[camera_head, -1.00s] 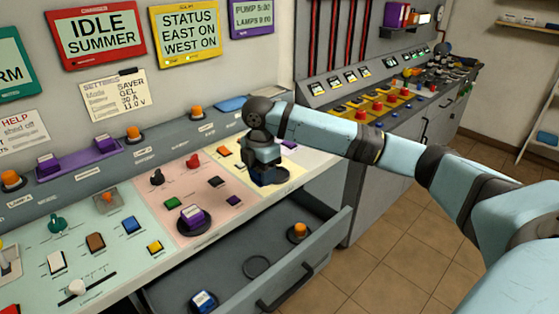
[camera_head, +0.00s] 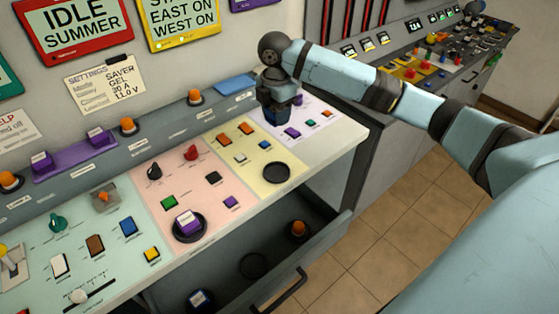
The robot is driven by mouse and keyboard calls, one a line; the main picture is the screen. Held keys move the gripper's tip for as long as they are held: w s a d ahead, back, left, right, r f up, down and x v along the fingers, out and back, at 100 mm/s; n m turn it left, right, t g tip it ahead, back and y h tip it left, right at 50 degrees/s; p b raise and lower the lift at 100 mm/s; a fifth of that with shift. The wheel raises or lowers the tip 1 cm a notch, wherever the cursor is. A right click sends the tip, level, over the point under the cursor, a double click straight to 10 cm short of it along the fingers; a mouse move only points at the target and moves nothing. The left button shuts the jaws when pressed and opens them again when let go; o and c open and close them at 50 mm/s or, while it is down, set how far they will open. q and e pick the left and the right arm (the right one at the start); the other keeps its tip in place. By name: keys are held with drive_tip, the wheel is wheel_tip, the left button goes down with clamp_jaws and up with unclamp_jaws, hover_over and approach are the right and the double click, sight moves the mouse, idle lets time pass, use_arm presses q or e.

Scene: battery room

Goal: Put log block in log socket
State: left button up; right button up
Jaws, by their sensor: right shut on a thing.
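My right gripper (camera_head: 276,110) is shut on a block that its fingers mostly hide; only a dark bluish part shows. It is held above the back of the desk, near the border of the yellow and lilac panels. The log block and log socket cannot be told by readable labels. An empty round black socket (camera_head: 277,173) lies on the yellow panel, below and in front of the gripper. A flat blue pad (camera_head: 236,85) lies on the back ledge, left of the gripper. My left gripper is not in view.
A purple block (camera_head: 188,222) stands in a round black socket on the pink panel. Small buttons and switches cover the panels.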

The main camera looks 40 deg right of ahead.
drive_tip(key=shift+f, duration=0.25)
drive_tip(key=p, duration=0.1)
hover_over(277, 173)
wheel_tip(277, 173, down, 14)
drive_tip(key=shift+f, duration=0.25)
drive_tip(key=shift+f+p, duration=0.3)
drive_tip(key=shift+f, duration=2.05)
drive_tip(key=shift+f, duration=0.25)
